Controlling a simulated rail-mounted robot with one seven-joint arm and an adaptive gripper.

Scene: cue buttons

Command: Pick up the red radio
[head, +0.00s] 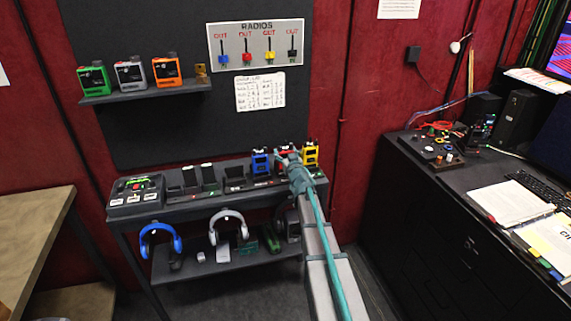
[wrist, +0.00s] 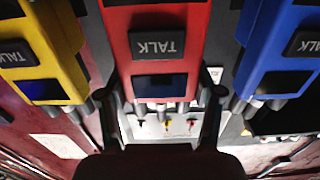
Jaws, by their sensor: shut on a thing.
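The red radio (head: 287,147) stands in the charger row on the shelf, mostly hidden behind my gripper (head: 289,159) in the head view. In the wrist view, which looks upside down, the red radio (wrist: 157,45) fills the middle, with its TALK button and dark screen showing. My gripper (wrist: 161,100) has one finger on each side of the radio's top end and is shut on it. I cannot tell whether its base is still in the charger slot.
A blue radio (head: 261,163) and a yellow radio (head: 310,154) stand close on either side. Several empty charger slots (head: 208,181) lie to the left, with a button box (head: 135,192) at the end. Headphones (head: 160,240) hang below. A black cabinet (head: 440,215) stands at right.

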